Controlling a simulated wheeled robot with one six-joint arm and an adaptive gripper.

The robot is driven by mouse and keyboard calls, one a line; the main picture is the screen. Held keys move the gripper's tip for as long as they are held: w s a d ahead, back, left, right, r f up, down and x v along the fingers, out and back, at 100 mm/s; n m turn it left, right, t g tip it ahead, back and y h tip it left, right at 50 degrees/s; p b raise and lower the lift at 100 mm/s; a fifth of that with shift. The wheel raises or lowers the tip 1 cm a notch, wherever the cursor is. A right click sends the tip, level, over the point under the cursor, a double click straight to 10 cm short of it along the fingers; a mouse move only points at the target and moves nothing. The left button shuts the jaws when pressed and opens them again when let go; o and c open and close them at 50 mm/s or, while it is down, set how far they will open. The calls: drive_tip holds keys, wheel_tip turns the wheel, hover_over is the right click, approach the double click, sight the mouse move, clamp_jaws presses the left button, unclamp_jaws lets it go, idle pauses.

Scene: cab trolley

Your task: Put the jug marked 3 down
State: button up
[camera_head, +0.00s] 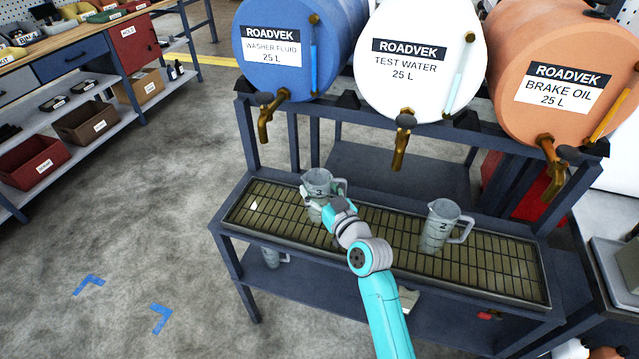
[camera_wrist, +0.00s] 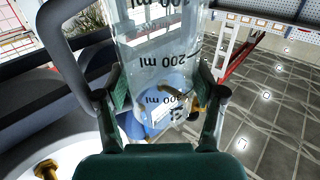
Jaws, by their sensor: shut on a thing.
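The grey translucent jug marked 3 (camera_head: 318,181) is upright over the left part of the grated drip tray (camera_head: 370,232). My gripper (camera_head: 324,201) is shut on it from the front. In the wrist view the jug (camera_wrist: 160,75) fills the space between my two fingers (camera_wrist: 162,103), and its millilitre marks read upside down. Its handle shows at the left there. My arm hides its lower part in the head view, so I cannot tell whether its base touches the grate. A second jug, marked 2 (camera_head: 438,228), stands upright farther right on the tray.
Three drums sit above the tray: blue washer fluid (camera_head: 290,75), white test water (camera_head: 408,85) and orange brake oil (camera_head: 520,110), each with a brass tap. Clear grate lies between the jugs and right of jug 2. Another jug (camera_head: 272,257) is on the lower shelf.

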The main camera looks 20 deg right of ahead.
drive_tip(key=shift+f, duration=0.6)
idle(0.6)
drive_tip(key=o, duration=1.3)
drive_tip(key=s+d, duration=0.2)
drive_tip(key=s, duration=0.9)
drive_tip(key=shift+s, duration=0.4)
